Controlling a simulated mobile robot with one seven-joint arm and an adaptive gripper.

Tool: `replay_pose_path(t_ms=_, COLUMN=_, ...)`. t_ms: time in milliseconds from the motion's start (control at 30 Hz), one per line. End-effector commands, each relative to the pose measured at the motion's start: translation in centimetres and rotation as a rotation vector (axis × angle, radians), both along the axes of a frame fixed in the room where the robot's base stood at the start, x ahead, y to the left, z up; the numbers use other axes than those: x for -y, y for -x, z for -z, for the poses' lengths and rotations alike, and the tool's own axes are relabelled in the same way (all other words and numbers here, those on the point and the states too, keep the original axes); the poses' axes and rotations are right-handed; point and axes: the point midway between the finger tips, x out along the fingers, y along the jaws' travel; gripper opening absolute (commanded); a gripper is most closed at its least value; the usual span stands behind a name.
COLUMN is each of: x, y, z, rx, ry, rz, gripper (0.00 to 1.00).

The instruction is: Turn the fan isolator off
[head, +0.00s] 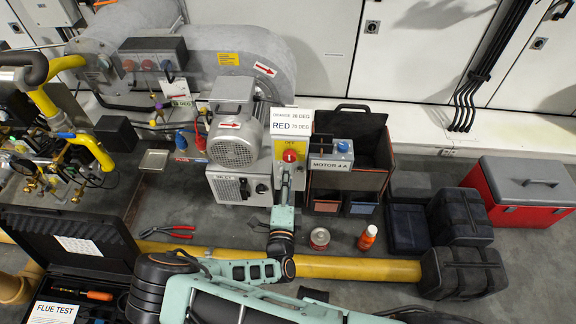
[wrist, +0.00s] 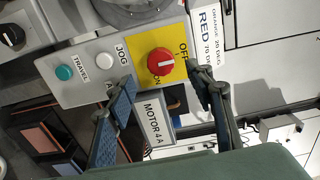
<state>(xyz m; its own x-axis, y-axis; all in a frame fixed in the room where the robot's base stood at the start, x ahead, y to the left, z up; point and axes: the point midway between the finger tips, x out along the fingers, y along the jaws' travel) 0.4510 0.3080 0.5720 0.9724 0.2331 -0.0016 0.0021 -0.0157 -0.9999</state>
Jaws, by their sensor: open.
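The fan isolator is a round red knob (head: 289,156) on a yellow plate, on a grey post beside the motor. In the wrist view the red knob (wrist: 160,61) sits on the yellow plate (wrist: 146,74) marked OFF and ON. A pale mark shows on the knob, but I cannot tell clearly which setting it points to. My gripper (head: 287,182) is just in front of and below the knob. In the wrist view my gripper (wrist: 163,84) is open and empty, one finger on each side of the knob's lower area, with no clear contact.
A grey panel with a teal button (wrist: 65,73) and a white button (wrist: 105,60) adjoins the yellow plate. The MOTOR 4 A sign (head: 330,166) and a tool bin (head: 345,178) stand right of the knob. A yellow pipe (head: 350,268) crosses the floor under my arm.

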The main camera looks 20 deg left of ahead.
Motion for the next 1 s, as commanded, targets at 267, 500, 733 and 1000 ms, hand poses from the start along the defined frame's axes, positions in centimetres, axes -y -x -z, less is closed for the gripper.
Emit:
replay_pose_path(t_ms=267, x=0.9, y=4.1, z=0.0, rx=0.0, ry=0.0, rz=-0.001, gripper=0.48)
replay_pose_path(t_ms=500, x=1.2, y=4.7, z=0.0, rx=0.001, ry=0.001, rz=0.001, gripper=0.48)
replay_pose_path(t_ms=733, x=1.1, y=4.7, z=0.0, rx=0.0, ry=0.0, rz=0.0, gripper=0.48)
replay_pose_path(t_ms=1000, x=1.1, y=4.4, z=-0.5, rx=-0.002, ry=-0.019, rz=0.014, gripper=0.48)
